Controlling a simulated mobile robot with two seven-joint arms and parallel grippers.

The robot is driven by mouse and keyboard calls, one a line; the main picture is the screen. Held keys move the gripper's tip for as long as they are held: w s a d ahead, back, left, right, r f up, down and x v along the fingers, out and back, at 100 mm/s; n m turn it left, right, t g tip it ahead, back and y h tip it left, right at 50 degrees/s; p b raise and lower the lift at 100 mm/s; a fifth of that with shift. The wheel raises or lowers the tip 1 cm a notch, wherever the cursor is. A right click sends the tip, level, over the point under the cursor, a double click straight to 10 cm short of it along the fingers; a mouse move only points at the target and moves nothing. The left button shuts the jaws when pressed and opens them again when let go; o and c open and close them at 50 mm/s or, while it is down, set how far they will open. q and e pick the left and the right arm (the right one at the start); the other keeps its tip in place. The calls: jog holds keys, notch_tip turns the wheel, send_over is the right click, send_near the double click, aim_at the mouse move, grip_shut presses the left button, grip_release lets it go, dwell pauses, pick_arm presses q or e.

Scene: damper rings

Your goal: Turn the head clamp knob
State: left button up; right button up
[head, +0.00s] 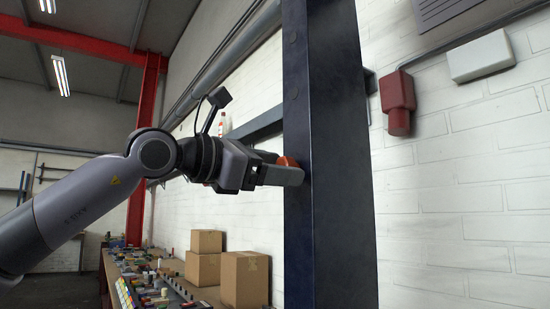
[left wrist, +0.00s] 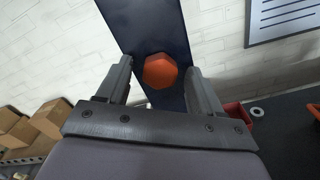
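An orange, faceted knob (left wrist: 160,71) sits on the face of a dark blue upright post (left wrist: 145,25) in the left wrist view. In the head view the knob (head: 287,162) shows only in part, behind my left gripper. My left gripper (left wrist: 158,75) is open, with one finger on each side of the knob. A gap shows between the knob and each finger, wider on the left. In the head view the left gripper (head: 290,174) reaches the left side of the post (head: 335,230). My right gripper is not in view.
A red box-shaped fitting (head: 397,95) and a white box (head: 481,57) are on the white brick wall right of the post. Cardboard boxes (head: 244,278) stand on a cluttered bench below my left arm. A red bin (left wrist: 234,110) is at the right in the left wrist view.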

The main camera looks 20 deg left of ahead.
pick_arm(q)
jog(key=shift+s+a, duration=0.15)
jog(key=shift+b+v, duration=0.55)
jog(key=shift+v, duration=0.3)
jog(key=b+v, duration=0.2)
jog(key=v, duration=0.4)
dwell(0.4)
dwell(0.5)
